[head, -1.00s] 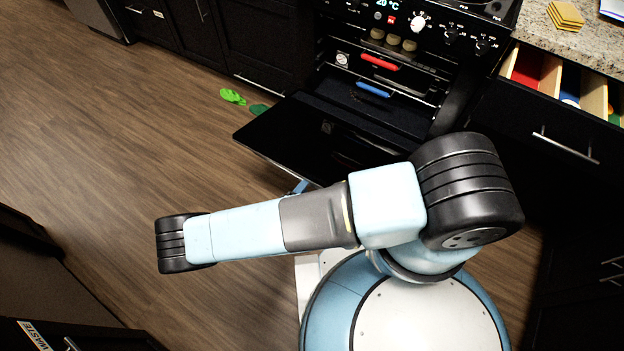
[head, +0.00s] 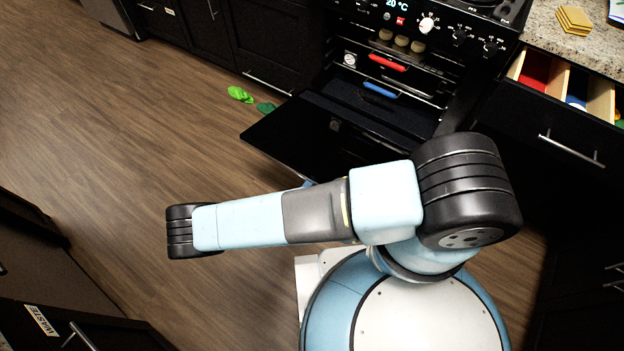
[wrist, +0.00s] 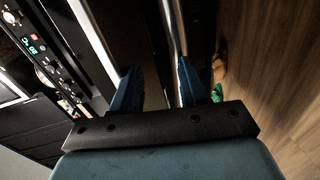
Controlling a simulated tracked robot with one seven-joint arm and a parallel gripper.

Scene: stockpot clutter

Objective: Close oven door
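The black oven door (head: 285,132) hangs open, lowered outward from the oven (head: 385,75) in the head view. Inside the oven, racks with a red handle (head: 387,62) and a blue handle (head: 380,90) show. My arm covers the door's near right part. My gripper (wrist: 157,85) shows in the wrist view with its two blue fingers apart. A bright metal strip (wrist: 174,35) and a dark surface run beyond and between the fingers; I cannot tell whether they touch. In the head view my gripper is mostly hidden behind my arm.
An open drawer (head: 570,135) with coloured compartments sticks out right of the oven. Green items (head: 240,94) lie on the floor left of the door. A dark cabinet marked WASTE (head: 42,320) stands at lower left. Wooden floor (head: 130,130) is clear at left.

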